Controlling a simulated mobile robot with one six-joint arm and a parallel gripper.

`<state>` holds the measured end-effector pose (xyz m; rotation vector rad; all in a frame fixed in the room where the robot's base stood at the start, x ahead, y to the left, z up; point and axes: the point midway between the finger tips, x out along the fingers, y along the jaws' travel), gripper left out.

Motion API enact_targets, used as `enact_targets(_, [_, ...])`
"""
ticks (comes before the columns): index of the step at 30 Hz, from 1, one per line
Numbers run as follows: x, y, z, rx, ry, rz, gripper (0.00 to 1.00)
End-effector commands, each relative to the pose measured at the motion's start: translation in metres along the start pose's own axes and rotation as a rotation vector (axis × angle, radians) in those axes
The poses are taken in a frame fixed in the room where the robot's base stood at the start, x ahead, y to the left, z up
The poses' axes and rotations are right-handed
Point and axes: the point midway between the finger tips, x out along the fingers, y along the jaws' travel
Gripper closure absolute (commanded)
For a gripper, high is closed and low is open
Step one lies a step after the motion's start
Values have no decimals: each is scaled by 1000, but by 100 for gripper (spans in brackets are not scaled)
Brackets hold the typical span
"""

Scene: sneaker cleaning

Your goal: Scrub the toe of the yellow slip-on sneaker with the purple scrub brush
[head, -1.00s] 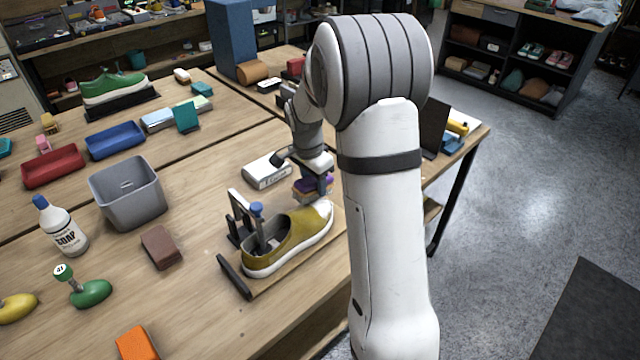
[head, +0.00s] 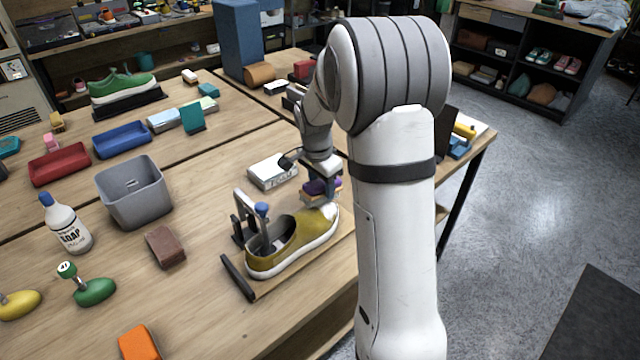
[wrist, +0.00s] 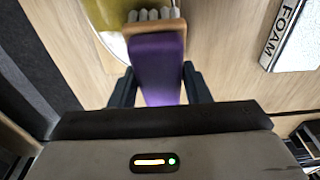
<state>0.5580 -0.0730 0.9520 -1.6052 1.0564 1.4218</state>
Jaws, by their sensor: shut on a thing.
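The yellow slip-on sneaker (head: 290,246) sits on a holder on the wooden table, its white-patched toe pointing to the upper right, toward my arm. My gripper (head: 328,190) is shut on the purple scrub brush (head: 314,187) right at the toe. In the wrist view the purple brush (wrist: 157,62) lies between the two dark fingers (wrist: 158,88), with pale bristle tufts (wrist: 155,14) at its far end over the edge of the sneaker (wrist: 110,12). I cannot tell whether the bristles touch the toe.
A white foam box (head: 272,171) stands just behind the sneaker. A grey bin (head: 135,195), a soap bottle (head: 66,224) and a brown block (head: 165,246) are to the left. An orange block (head: 139,343) lies near the front. Table between the brown block and the holder is clear.

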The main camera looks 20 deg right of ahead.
Motion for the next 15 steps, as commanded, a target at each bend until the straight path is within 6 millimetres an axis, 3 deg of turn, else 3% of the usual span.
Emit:
enact_targets(7, [1, 25, 0, 3, -4, 7, 75])
enact_targets(15, [0, 36, 0, 1, -5, 9, 75])
